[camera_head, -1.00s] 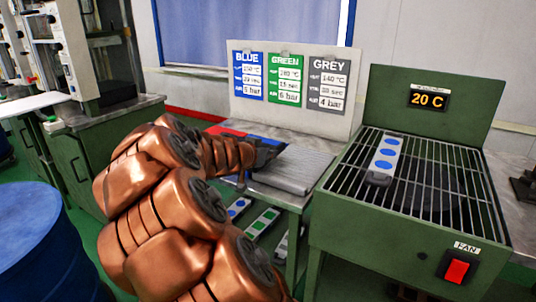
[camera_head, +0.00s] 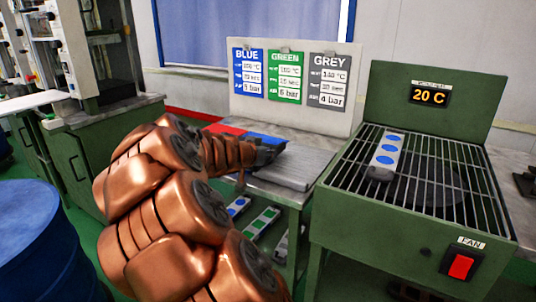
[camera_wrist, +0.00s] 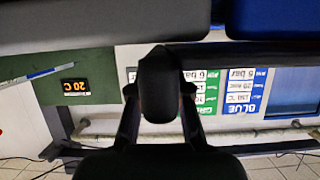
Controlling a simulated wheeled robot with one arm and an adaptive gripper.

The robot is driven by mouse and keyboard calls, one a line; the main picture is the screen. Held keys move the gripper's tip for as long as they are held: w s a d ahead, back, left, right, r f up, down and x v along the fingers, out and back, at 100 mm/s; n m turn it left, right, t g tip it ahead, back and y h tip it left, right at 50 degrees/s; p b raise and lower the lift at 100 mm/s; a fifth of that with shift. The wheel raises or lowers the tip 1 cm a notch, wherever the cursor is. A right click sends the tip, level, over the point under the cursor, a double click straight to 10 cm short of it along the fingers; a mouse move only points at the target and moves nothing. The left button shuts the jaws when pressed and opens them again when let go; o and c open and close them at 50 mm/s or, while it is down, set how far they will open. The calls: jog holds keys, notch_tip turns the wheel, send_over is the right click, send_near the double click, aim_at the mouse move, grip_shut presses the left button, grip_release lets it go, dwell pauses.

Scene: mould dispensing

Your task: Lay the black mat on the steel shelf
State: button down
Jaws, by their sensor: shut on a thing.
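My gripper (camera_head: 268,153) is at the bench, above or against the gap between the blue and grey slabs. In the wrist view my gripper (camera_wrist: 160,75) is closed, with a dark piece between its fingers. A dark strip, seen nearly edge-on, runs right from the fingertips; it appears to be the black mat (camera_wrist: 245,53). In the head view my arm hides most of it, and I cannot tell whether it touches the bench. I cannot tell surely which surface is the steel shelf; the bench has a grey metal top (camera_head: 322,146).
A red slab (camera_head: 226,130), a blue slab (camera_head: 268,141) and a grey slab (camera_head: 296,167) lie on the bench. Spotted moulds (camera_head: 262,222) sit below. A green cooling box (camera_head: 345,225) with a wire grate holds one blue-spotted mould (camera_head: 387,150). A sign board (camera_head: 250,112) stands behind.

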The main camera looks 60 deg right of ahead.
jog(key=c, duration=1.1)
grip_release()
jog(key=shift+r, duration=0.1)
jog(key=shift+r+p, duration=0.75)
jog(key=shift+p, duration=0.5)
jog(key=v, duration=1.2)
jog(key=shift+w+a+f, duration=0.1)
jog(key=shift+w+f, duration=0.05)
jog(key=shift+f, duration=0.1)
